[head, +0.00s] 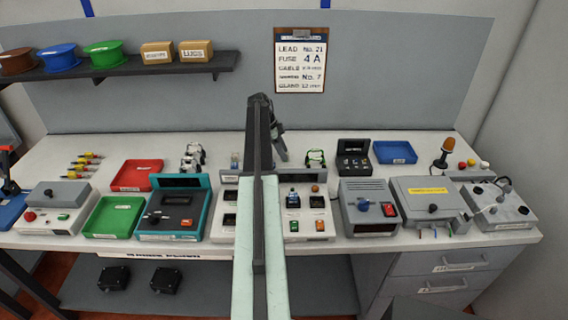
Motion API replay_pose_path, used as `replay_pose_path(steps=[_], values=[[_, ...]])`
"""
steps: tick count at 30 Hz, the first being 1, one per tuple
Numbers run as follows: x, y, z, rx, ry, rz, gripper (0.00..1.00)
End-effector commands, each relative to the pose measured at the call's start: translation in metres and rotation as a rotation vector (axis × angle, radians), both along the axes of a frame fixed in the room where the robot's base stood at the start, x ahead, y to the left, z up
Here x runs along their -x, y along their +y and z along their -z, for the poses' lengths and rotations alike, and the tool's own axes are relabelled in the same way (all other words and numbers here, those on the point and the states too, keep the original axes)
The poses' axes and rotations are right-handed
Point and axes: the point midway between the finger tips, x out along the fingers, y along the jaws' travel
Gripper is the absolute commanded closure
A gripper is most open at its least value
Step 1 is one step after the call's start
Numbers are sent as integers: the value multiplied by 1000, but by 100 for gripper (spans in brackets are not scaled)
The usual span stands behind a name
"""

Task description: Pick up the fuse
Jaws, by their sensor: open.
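No item in the head view can be made out for certain as the fuse. A small glassy upright piece (235,160) stands on a pale block just left of my arm, too small to identify. A notice (299,60) on the back wall reads "FUSE 4 A". My arm runs up the middle of the view and hides part of the bench. My gripper (283,157) shows partly behind the arm's end, above the back middle of the bench. Its fingers are small and dark here; it is open, with nothing visible in it.
The white bench (218,150) carries a red tray (137,175), a green tray (113,217), a blue tray (395,152), a teal instrument (173,209) and several grey boxes. Red-and-yellow small parts (84,162) lie back left. A shelf (120,70) holds spools. Little front space is clear.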

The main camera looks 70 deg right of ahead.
Motion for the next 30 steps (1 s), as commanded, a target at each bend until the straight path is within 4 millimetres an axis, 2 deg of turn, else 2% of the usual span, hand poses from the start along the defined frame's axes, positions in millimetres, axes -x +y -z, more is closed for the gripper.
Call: replay_pose_path(steps=[1, 2, 9, 11, 14, 15, 25, 30], values=[[3, -1, 17, 0, 0, 0, 56], [4, -1, 20, 0, 0, 0, 56], [6, -2, 17, 1, 0, -1, 56], [6, -2, 17, 1, 0, -1, 70], [5, -2, 17, 1, 0, -1, 98], [5, -1, 17, 0, 0, -2, 100], [5, -1, 14, 0, 0, -2, 100], [5, -1, -6, 0, 0, -2, 100]])
